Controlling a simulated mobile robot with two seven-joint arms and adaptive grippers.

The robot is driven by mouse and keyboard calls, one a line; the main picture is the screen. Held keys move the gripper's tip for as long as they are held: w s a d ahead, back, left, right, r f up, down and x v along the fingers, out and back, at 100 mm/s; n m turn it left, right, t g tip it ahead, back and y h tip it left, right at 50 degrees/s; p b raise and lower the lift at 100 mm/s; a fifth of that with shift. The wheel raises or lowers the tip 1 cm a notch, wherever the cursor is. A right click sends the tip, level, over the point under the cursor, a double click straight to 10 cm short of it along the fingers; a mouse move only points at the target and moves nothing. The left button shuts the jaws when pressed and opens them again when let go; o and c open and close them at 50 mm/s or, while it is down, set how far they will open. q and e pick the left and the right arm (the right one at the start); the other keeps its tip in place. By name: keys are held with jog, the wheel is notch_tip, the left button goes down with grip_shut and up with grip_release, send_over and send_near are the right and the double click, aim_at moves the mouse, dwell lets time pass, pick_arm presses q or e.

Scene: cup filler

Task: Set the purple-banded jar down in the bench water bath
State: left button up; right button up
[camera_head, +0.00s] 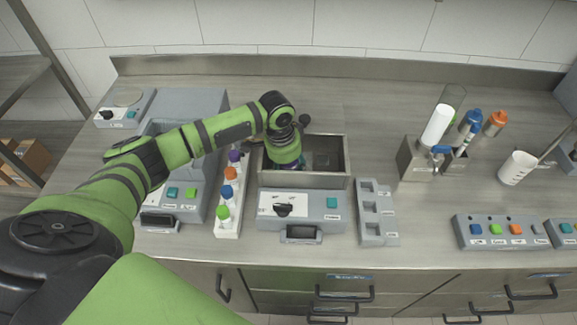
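The bench water bath is the grey box with an open steel well (335,180) behind a white control panel, at the middle of the bench. My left arm reaches in from the left and points down into the left part of its well. My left gripper (286,166) is mostly hidden beneath my wrist, and whether its fingers are open or shut does not show. A small bit of purple shows just under the wrist, inside the well; it may be the purple-banded jar, but the jar's body is hidden. My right gripper is not in view.
A white rack (229,228) of tubes with coloured caps stands left of the bath, beside a larger grey machine (190,105). A grey block with square recesses (377,215) stands to the right. Farther right are a steel bottle holder (415,165) and a white beaker (517,168).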

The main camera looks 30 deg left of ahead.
pick_arm(q)
jog(key=shift+f, duration=0.1)
jog(key=o, duration=1.3)
jog(key=r, duration=0.4)
jog(key=s+r+b, duration=0.1)
jog(key=r, duration=0.3)
jog(key=a+r, duration=0.1)
jog(key=r, duration=0.3)
jog(key=shift+s+r+b, duration=0.1)
jog(key=shift+s+b, duration=0.1)
jog(key=shift+b, duration=0.1)
